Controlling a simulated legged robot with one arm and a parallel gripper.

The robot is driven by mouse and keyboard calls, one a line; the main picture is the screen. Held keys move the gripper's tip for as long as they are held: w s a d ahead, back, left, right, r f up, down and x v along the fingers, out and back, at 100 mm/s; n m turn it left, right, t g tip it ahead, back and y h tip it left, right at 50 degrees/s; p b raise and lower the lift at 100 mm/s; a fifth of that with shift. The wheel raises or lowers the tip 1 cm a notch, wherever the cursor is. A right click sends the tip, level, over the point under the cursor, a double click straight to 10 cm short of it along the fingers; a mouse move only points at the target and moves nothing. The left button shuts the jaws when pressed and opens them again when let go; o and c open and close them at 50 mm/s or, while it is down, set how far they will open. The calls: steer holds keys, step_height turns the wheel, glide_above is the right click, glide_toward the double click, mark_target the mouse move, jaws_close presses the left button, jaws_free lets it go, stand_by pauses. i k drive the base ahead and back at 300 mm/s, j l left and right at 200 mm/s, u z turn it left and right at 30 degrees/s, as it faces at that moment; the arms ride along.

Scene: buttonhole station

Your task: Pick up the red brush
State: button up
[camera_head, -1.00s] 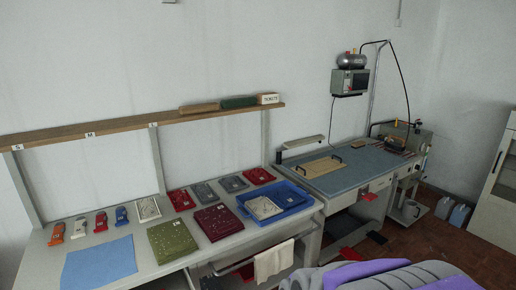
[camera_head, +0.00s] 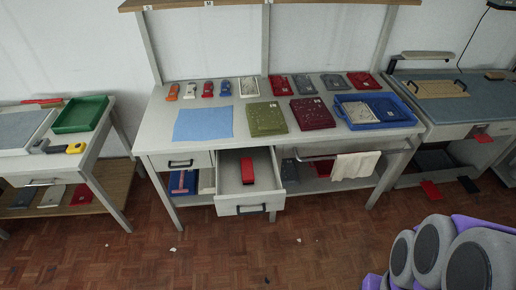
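A red block-shaped object (camera_head: 248,172) lies in the open drawer (camera_head: 227,188) under the middle table. It may be the red brush, but I cannot make out bristles. A long, thin red object (camera_head: 42,101) lies at the back of the left table; it is too small to identify. My gripper is not in view.
The middle table (camera_head: 158,136) carries a blue cloth (camera_head: 203,124), folded garments, several small tools and a blue tray (camera_head: 397,122). The left table holds a green tray (camera_head: 82,127) and a yellow tape-measure-like item (camera_head: 76,148). The open drawer juts over clear floor (camera_head: 230,250).

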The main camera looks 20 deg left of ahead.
mark_target(247, 166)
steer(key=u, duration=1.25)
